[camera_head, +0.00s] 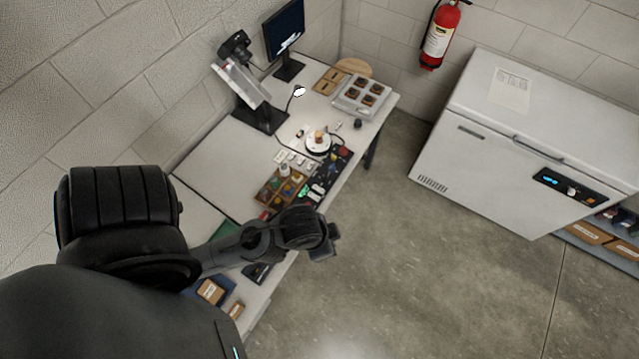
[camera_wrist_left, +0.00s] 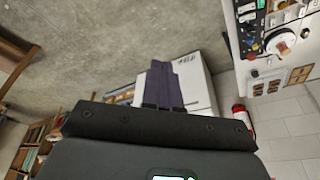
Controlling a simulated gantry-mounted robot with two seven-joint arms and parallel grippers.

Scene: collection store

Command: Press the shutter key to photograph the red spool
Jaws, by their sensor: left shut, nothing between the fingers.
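My left gripper (camera_head: 328,246) is shut and empty, held out past the table's front edge above the floor. Its closed fingers (camera_wrist_left: 163,82) show in the left wrist view. A round white stand (camera_head: 318,146) on the table carries a small orange-tan object (camera_head: 319,136); the stand also shows in the left wrist view (camera_wrist_left: 272,42). A small red item (camera_head: 343,150) lies on the dark panel beside the stand; I cannot tell whether either is the red spool. The shutter key is too small to make out. A camera (camera_head: 236,46) sits on a stand at the back. My right gripper is not in view.
A wooden sorting tray (camera_head: 268,197) of small items lies between my left gripper and the white stand. A monitor (camera_head: 284,32) and a tray of brown pieces (camera_head: 362,96) stand farther back. A white chest freezer (camera_head: 500,150) is at right, with open floor before it.

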